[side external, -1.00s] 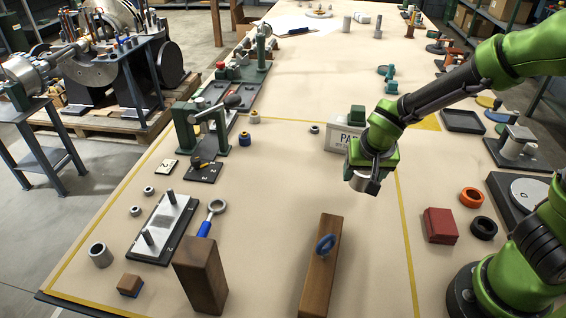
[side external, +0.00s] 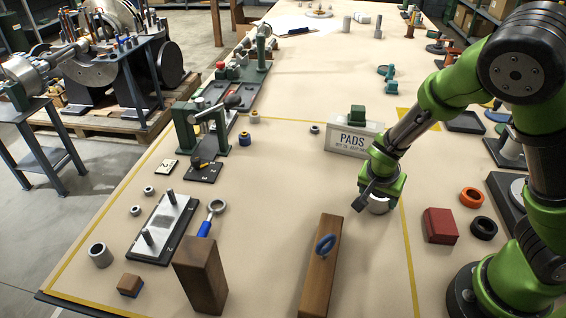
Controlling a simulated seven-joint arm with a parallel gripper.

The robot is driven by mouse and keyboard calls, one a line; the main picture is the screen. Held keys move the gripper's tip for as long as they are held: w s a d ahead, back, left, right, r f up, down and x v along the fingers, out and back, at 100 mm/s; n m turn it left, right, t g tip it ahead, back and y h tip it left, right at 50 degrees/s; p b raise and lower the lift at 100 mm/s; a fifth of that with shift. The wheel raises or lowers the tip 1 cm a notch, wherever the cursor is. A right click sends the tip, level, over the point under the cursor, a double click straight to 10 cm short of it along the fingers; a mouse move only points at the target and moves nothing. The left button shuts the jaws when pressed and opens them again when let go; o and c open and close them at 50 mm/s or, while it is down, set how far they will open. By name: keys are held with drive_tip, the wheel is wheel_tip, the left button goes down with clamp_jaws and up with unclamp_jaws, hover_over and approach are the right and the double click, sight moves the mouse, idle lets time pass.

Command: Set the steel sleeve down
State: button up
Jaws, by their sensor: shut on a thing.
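My gripper (side external: 380,196) is right of centre, pointing down beside the yellow line on the table. It is shut on the steel sleeve (side external: 378,207), a short bright metal cylinder that shows just below the green gripper body. The fingers and the top of the sleeve are mostly hidden by the gripper. The sleeve is low over the table; I cannot tell whether its underside touches the surface.
The PADS box (side external: 352,140) stands just behind my gripper. A wooden block with a blue ring (side external: 319,262) lies front left of it, and a red box (side external: 440,225) front right. A plate with two pegs (side external: 163,227) is far left.

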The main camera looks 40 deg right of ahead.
drive_tip(key=shift+f, duration=0.15)
drive_tip(key=o, duration=1.5)
drive_tip(key=v, duration=1.2)
drive_tip(key=shift+a, duration=0.1)
